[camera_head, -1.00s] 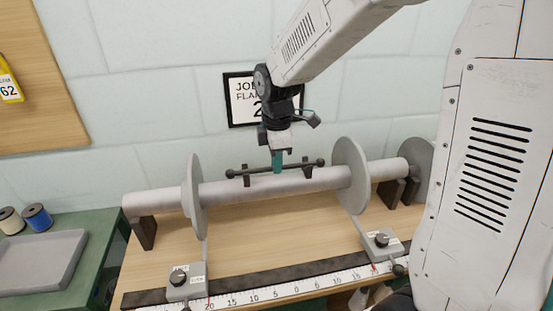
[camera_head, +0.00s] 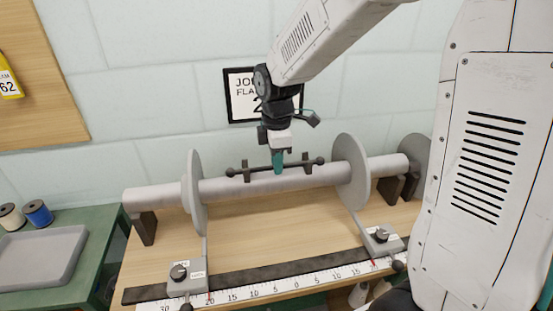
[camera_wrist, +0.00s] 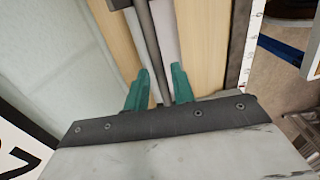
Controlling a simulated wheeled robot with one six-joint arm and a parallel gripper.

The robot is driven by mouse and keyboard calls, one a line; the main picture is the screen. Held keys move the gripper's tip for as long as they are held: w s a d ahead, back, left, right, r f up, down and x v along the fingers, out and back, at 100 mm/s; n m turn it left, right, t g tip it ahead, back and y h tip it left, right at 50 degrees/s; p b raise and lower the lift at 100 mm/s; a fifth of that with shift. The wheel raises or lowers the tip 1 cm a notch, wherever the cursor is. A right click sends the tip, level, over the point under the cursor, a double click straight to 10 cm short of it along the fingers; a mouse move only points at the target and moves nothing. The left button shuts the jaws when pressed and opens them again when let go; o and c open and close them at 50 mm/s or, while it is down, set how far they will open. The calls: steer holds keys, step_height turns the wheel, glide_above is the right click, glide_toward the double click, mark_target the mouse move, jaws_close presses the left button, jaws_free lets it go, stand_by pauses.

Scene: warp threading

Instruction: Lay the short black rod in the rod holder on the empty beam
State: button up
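The short black rod (camera_head: 262,170) has round knobs at its ends. It lies level across the two dark uprights of the rod holder (camera_head: 246,166), just above the grey empty beam (camera_head: 240,186). My gripper (camera_head: 278,171) reaches down from above to the rod's middle, between the uprights. In the wrist view the teal fingers (camera_wrist: 160,72) stand apart, with a visible gap. A dark bar that looks like the rod (camera_wrist: 149,35) runs between them. I cannot tell whether either finger touches it.
Two grey flange discs, left (camera_head: 194,190) and right (camera_head: 351,172), stand on the beam. Two knobbed blocks (camera_head: 186,274) sit by the ruler (camera_head: 250,293) at the front. A grey tray (camera_head: 40,258) and thread spools (camera_head: 38,213) are at the left.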

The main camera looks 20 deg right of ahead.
steer(key=shift+o, duration=0.7)
step_height(320, 180, up, 8)
steer(key=shift+s+f, duration=0.1)
